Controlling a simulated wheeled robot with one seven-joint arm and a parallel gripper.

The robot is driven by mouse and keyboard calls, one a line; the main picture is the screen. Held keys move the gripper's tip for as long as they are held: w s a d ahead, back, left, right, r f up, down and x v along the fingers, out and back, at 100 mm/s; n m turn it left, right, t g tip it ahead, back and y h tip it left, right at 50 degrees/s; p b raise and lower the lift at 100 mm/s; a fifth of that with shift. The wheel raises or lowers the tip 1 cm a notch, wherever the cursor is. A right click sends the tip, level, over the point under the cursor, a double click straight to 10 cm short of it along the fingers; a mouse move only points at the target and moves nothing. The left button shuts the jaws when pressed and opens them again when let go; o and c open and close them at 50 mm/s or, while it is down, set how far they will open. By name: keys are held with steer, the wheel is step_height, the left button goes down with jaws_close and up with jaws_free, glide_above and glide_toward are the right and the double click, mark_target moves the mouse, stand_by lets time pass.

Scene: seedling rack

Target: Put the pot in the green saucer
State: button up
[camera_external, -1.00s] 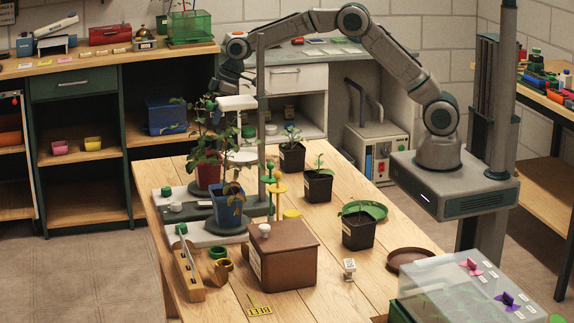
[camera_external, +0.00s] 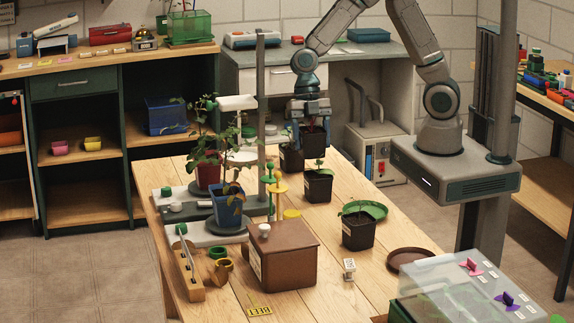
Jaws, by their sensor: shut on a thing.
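The green saucer (camera_external: 376,209) lies on the right part of the table, to the right of and nearer than my gripper. A black pot with a seedling (camera_external: 357,233) stands in front of it and hides part of it. I cannot tell whether that pot touches the saucer.
Black pots stand close below my gripper, one at the back (camera_external: 290,159) and one nearer (camera_external: 318,187). A plant stand with a grey post (camera_external: 261,100) rises to the left. A brown box (camera_external: 283,262) and brown saucer (camera_external: 408,257) are nearer the front.

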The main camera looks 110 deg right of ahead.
steer(key=s+a+n+g, duration=0.2)
steer(key=s+a+n, duration=0.35)
steer(key=s, duration=0.35)
steer(key=a+f, duration=0.2)
steer(key=a, duration=0.1)
steer(key=a+f+p, duration=0.1)
steer(key=a+f, duration=0.1)
steer(key=a, duration=0.2)
steer(key=a+f, duration=0.2)
steer(key=a, duration=0.1)
steer(key=shift+a+f, duration=0.15)
steer(key=shift+a, duration=0.25)
steer(key=shift+w+a+f, duration=0.1)
steer(key=shift+a+f, duration=0.2)
steer(key=shift+a, duration=0.05)
steer(key=shift+f+m+p, duration=0.25)
steer(key=shift+f+p, duration=0.2)
steer(key=shift+f, duration=1.55)
steer(key=shift+f, duration=0.15)
steer(key=o, duration=1.1)
